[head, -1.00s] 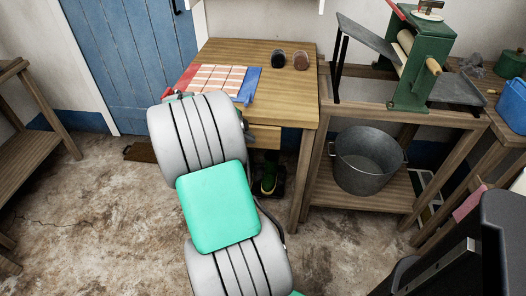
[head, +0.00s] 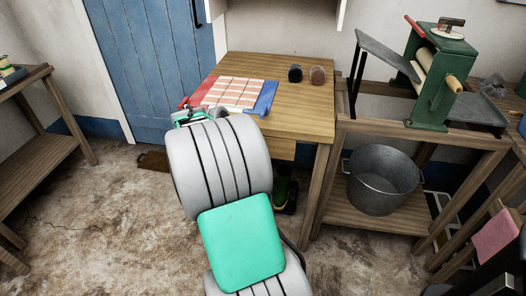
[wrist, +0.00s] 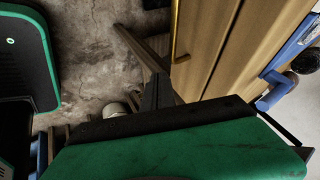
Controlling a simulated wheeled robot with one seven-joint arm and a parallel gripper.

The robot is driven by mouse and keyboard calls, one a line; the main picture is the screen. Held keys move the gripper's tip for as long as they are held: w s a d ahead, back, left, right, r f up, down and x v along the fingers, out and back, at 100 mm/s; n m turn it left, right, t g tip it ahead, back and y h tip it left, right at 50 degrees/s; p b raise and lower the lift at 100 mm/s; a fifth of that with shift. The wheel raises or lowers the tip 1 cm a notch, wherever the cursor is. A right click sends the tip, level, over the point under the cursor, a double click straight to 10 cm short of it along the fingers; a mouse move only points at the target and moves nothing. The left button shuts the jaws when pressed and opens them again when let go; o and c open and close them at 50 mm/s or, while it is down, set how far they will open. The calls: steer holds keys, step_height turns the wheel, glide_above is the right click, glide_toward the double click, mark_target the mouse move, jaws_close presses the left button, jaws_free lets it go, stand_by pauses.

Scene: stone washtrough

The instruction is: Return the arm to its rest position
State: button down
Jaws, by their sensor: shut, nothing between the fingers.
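My arm, with grey ribbed links and a teal panel, reaches up the middle of the head view. Its far end is beside the left front of the wooden table (head: 300,125), largely hidden behind my own link. In the wrist view, my gripper (wrist: 155,75) shows as dark narrow fingers, shut and empty, beyond a green and black body. The table's wooden side lies to their right, with stained floor to their left. I cannot tell the exact gap to the table.
A red, white and blue cloth (head: 235,94) and two small round objects (head: 295,73) lie on the table. Right are a green mangle (head: 438,90) and a metal tub (head: 382,180) on a shelf. A wooden bench (head: 40,145) stands left. Floor between is open.

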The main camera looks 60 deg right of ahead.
steer(key=w+a+r+n+t+y+p, duration=0.1)
steer(key=w+a+r+n+p, duration=0.3)
steer(key=a+r, duration=0.35)
steer(key=w+a+r+n+t+y+p, duration=0.1)
steer(key=w+a+r+n+t+p, duration=0.1)
steer(key=a+r+n+p, duration=0.45)
steer(key=s+a+r+n+y+p, duration=0.1)
steer(key=a+r+n+p, duration=0.1)
steer(key=a+n, duration=0.4)
steer(key=s+a+r+n+t+y+p, duration=0.1)
steer(key=s+a+r+n+y+p, duration=0.1)
steer(key=a+n, duration=0.5)
steer(key=s+a+r+n+t+y+p, duration=0.1)
steer(key=a+r+n+p, duration=0.3)
steer(key=a, duration=0.9)
steer(key=n+y, duration=0.1)
steer(key=n, duration=0.1)
steer(key=shift+s+a+r+n, duration=0.2)
steer(key=shift+s+r+n, duration=0.1)
steer(key=shift+n, duration=0.05)
